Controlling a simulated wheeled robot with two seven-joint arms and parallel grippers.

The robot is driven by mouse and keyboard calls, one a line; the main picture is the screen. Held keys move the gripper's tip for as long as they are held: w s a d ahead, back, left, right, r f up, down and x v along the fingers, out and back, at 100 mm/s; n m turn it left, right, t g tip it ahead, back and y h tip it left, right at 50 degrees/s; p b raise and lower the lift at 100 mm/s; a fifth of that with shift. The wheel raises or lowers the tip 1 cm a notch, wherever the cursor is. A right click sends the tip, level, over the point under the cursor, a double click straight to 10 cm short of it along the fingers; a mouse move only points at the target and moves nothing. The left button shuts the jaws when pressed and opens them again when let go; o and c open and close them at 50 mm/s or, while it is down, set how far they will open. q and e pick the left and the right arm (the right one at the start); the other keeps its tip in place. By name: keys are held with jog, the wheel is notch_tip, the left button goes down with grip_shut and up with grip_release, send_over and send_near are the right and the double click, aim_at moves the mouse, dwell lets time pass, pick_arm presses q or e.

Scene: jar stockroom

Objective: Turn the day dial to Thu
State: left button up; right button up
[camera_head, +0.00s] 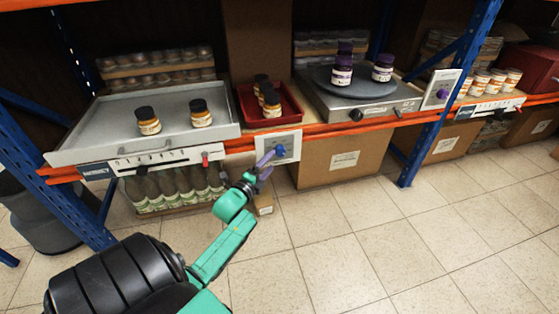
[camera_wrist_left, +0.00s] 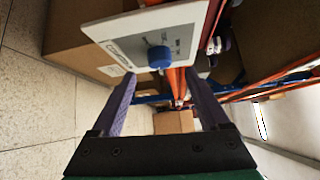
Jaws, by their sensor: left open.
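A blue dial knob (camera_head: 280,150) sits on a pale square panel (camera_head: 291,143) at the shelf's front edge, just left of the middle in the head view. In the left wrist view the blue knob (camera_wrist_left: 158,56) stands out from the white panel (camera_wrist_left: 122,28), which has markings too small to read. My left gripper (camera_head: 267,162) is close in front of this panel. Its purple fingers (camera_wrist_left: 160,78) are open, with the knob ahead of the gap between them and nothing visibly held. The knob's pointed day cannot be read. My right gripper is in neither view.
A second panel with a purple knob (camera_head: 443,94) is mounted farther right, by a blue post (camera_head: 430,125). A grey tray (camera_head: 88,128) with two jars, a red tray (camera_head: 246,108) and a turntable (camera_head: 322,78) stand on the shelf. The floor in front is clear.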

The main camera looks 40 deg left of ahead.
aim_at(279, 154)
pick_arm(q)
jog(key=w, duration=0.1)
jog(key=w+b, duration=0.1)
jog(key=w, duration=0.1)
jog(key=w+a, duration=0.1)
jog(key=w, duration=0.1)
jog(key=shift+w+f+b, duration=0.1)
jog(key=shift+f+b, duration=0.1)
jog(key=shift+b, duration=0.15)
jog(key=shift+w+r, duration=0.1)
jog(key=shift+w, duration=0.2)
grip_shut()
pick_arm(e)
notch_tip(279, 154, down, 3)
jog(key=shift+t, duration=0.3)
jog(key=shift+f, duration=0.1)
